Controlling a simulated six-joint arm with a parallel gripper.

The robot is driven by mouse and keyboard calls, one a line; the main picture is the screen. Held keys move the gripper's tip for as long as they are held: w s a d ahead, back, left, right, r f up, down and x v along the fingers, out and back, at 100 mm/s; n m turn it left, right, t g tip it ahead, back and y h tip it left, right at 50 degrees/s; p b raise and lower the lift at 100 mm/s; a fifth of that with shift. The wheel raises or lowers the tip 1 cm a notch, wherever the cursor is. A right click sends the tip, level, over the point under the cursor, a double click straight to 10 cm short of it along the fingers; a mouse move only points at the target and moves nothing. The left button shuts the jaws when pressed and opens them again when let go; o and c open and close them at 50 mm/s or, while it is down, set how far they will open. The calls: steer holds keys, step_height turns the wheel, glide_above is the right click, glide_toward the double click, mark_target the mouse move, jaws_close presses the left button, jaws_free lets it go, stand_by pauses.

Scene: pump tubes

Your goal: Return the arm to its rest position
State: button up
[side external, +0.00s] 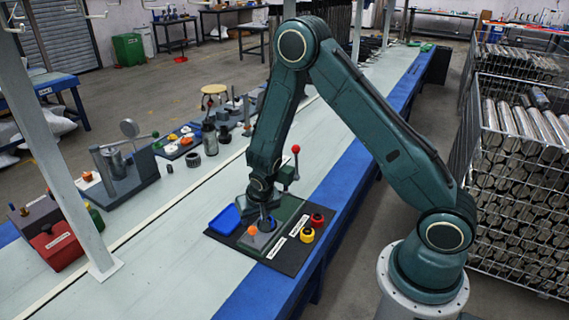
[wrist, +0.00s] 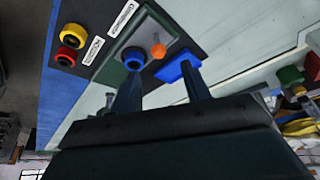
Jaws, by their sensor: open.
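My gripper (side external: 264,222) is low over a black mat (side external: 279,255) on the bench. In the wrist view its two fingers (wrist: 162,72) stand apart with nothing held between them. One fingertip appears close to a blue ring-shaped part (wrist: 133,58); I cannot tell whether they touch. The other finger overlaps a shallow blue tray (wrist: 176,70). An orange knob-like part (side external: 252,230) sits on a green fixture plate beside the gripper; it also shows in the wrist view (wrist: 158,50). My arm bends down from its base at the right.
A red part (side external: 317,217) and a yellow part (side external: 307,235) sit on the mat's right side. A red-knobbed lever (side external: 295,151) rises just behind the gripper. A grey fixture (side external: 122,180) and red box (side external: 58,250) stand at left. Wire cages (side external: 520,170) hold metal tubes at right.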

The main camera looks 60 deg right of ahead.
steer(key=s+a+r+n+t+y, duration=0.1)
steer(key=s+r, duration=0.3)
steer(key=r, duration=0.7)
steer(key=s+a+r+n, duration=0.2)
steer(key=s+r, duration=0.1)
steer(key=r, duration=0.8)
steer(key=s+a+r+n, duration=0.1)
steer(key=s+r+n, duration=0.1)
steer(key=s+r, duration=0.3)
steer(key=s+a+r+n+t+y, duration=0.1)
steer(key=s+r, duration=0.4)
steer(key=s, duration=0.8)
steer(key=shift+s+a+r+n, duration=0.2)
steer(key=shift+s+a+n, duration=0.15)
steer(key=shift+s+n, duration=0.05)
